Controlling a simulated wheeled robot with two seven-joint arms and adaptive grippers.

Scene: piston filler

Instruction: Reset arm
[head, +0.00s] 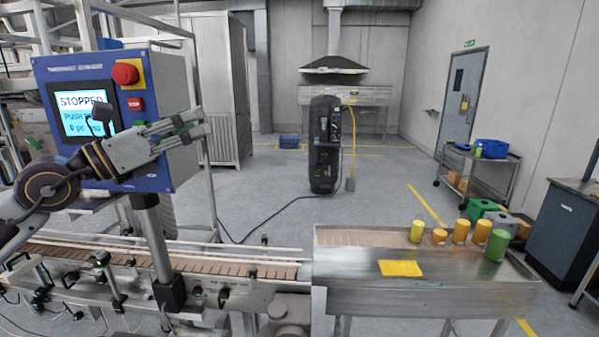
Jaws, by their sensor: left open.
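My left arm comes in from the left. Its gripper (196,125) is open and empty, in front of the lower right part of the blue control panel (160,172). The panel has a screen (80,112) that reads "STOPPED". A red mushroom button (125,74) on a yellow plate is at the panel's upper right, with a smaller red button (135,104) below it. The gripper covers part of the panel below these buttons; I cannot tell if it touches the panel. My right gripper is not in view.
A conveyor (215,265) runs below the panel to a steel table (345,262). Several yellow and green containers (460,231) and a yellow sheet (400,268) are on the table. A dark cabinet (323,150) stands behind on open floor. A cart (490,178) is at the right.

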